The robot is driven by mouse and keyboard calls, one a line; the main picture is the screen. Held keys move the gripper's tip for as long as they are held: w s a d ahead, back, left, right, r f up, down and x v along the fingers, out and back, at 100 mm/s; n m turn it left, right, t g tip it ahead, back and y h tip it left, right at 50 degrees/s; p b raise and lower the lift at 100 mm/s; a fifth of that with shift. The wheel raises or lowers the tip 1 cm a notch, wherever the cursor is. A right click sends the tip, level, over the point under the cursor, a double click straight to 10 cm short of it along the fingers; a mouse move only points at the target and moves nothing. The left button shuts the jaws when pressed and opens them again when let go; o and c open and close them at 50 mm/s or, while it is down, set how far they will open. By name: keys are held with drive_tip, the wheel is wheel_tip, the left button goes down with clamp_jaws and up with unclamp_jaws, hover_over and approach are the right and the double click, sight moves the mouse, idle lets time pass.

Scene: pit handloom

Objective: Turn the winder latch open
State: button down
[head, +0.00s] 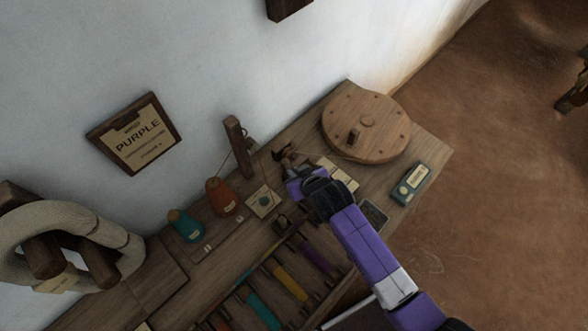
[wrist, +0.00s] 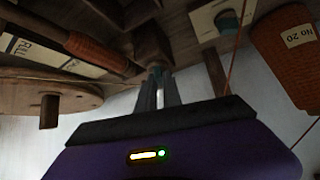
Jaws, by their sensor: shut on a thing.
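My purple gripper (head: 293,172) reaches over the bench to the small dark winder (head: 284,153), left of the big round wooden wheel. In the wrist view my gripper (wrist: 158,78) has its two grey fingers close together at the foot of a wooden block (wrist: 151,42). The fingers are shut on a small piece there, which appears to be the winder latch; they largely hide it, and its angle cannot be told. In the head view my gripper hides part of the winder.
The round wooden wheel (head: 368,122) with an upright peg stands right of my gripper. An orange cone (head: 222,196) and a teal cone (head: 186,227) stand to the left. A wooden post (head: 238,145) rises behind. A small teal box (head: 410,184) lies near the right edge.

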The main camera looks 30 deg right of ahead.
drive_tip(key=shift+d+n+y+b, duration=0.2)
drive_tip(key=shift+n+y+b, duration=0.2)
drive_tip(key=shift+n+y, duration=1.2)
drive_tip(key=shift+n, duration=0.4)
drive_tip(key=c, duration=1.5)
unclamp_jaws()
drive_tip(key=v, duration=0.7)
drive_tip(key=shift+s+r, duration=0.15)
drive_tip(key=shift+r, duration=0.2)
drive_tip(key=shift+d, duration=0.1)
